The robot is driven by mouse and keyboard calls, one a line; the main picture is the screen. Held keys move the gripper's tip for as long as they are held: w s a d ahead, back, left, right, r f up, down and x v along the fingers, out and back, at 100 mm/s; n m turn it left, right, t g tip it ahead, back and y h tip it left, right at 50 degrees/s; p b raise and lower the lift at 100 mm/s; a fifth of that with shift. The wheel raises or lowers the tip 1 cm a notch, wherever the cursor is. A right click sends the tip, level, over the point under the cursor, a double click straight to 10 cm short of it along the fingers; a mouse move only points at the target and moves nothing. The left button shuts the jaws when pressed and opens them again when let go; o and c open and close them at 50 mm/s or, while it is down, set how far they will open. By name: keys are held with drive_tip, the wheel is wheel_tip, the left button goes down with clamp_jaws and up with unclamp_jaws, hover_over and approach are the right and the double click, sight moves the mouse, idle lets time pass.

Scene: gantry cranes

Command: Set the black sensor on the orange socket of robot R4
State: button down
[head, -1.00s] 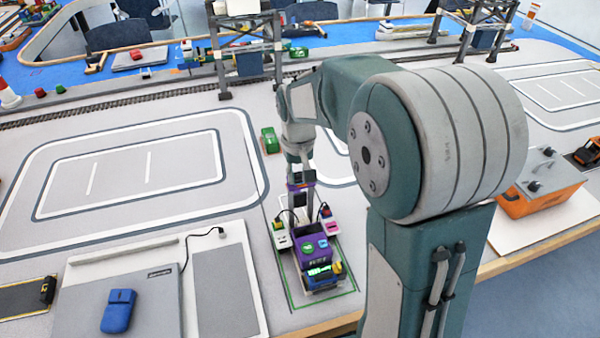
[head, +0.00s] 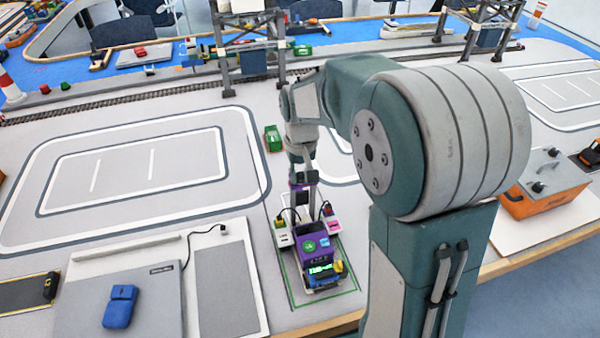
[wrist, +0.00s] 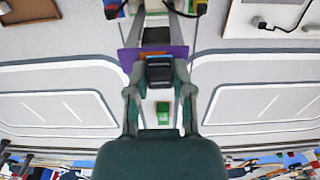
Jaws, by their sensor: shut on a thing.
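My gripper (wrist: 159,86) is shut on the black sensor (wrist: 160,75), which sits between its two fingers. In the wrist view a purple plate (wrist: 129,57) lies right by the sensor, with an orange strip (wrist: 147,57) showing at the sensor's edge, likely the orange socket. The sensor overlaps the plate in this view; I cannot tell whether they touch. In the head view my gripper (head: 303,172) is just above the purple piece at the mast of a wheeled robot (head: 313,246) with a purple body and green-lit display. My arm and gripper hide the sensor there.
White side units (head: 283,238) with red and yellow tops flank the robot. A green block (head: 273,138) lies behind, left of my arm. A laptop-like grey board (head: 120,300) with a blue device (head: 121,306) is at front left. An orange box (head: 545,185) stands at right.

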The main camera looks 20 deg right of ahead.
drive_tip(key=shift+f, duration=0.1)
drive_tip(key=shift+c, duration=2.1)
unclamp_jaws()
wheel_tip(320, 180, up, 12)
drive_tip(key=s+t, duration=0.5)
drive_tip(key=s, duration=1.6)
drive_tip(key=shift+d+f+t, duration=0.15)
drive_tip(key=shift+d+t, duration=0.1)
drive_tip(key=shift+t, duration=0.05)
